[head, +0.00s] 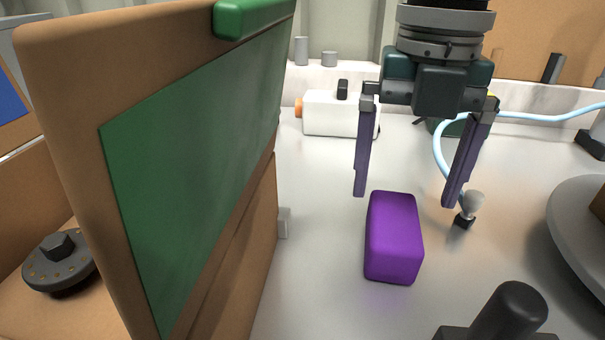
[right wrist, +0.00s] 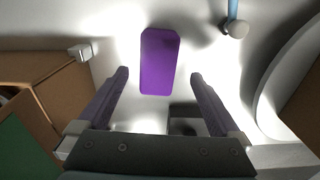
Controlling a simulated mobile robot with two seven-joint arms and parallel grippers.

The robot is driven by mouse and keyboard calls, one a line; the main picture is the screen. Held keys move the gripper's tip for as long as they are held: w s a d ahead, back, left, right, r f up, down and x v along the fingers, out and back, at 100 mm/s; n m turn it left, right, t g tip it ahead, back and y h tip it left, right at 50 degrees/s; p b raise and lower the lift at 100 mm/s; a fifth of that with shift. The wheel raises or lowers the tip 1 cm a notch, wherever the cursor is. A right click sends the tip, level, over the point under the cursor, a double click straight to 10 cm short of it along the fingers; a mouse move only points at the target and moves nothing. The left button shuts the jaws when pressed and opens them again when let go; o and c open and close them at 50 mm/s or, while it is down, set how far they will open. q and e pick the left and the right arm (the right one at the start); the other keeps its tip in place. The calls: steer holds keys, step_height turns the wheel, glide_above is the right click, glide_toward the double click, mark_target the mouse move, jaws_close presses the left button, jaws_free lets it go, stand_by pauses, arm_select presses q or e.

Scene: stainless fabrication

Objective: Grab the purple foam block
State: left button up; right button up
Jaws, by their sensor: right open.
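The purple foam block (head: 394,238) lies on the light metal table in the head view, right of the brown and green panel. My right gripper (head: 406,198) hangs above and behind the block, pointing down, with its two purple-grey fingers spread wide and nothing between them. In the right wrist view the block (right wrist: 159,60) lies beyond the open fingertips of the gripper (right wrist: 159,76), roughly centred between them and apart from them. My left gripper is not in view.
A brown panel with a green face (head: 195,160) stands close on the left. A grey round plate (head: 575,235) is at the right. A black knob (head: 511,312) is in front. A pale blue hose with a grey ball end (head: 473,203) lies near the right finger. A white box (head: 330,115) stands behind.

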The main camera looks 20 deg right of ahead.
mark_target(396, 217)
steer(key=f, duration=0.3)
steer(key=f+b, duration=0.1)
steer(key=f, duration=0.1)
steer(key=shift+s+a+f, duration=0.1)
steer(key=shift+a+f, duration=0.15)
steer(key=shift+f, duration=0.1)
steer(key=c, duration=1.4)
steer(key=shift+o, duration=0.2)
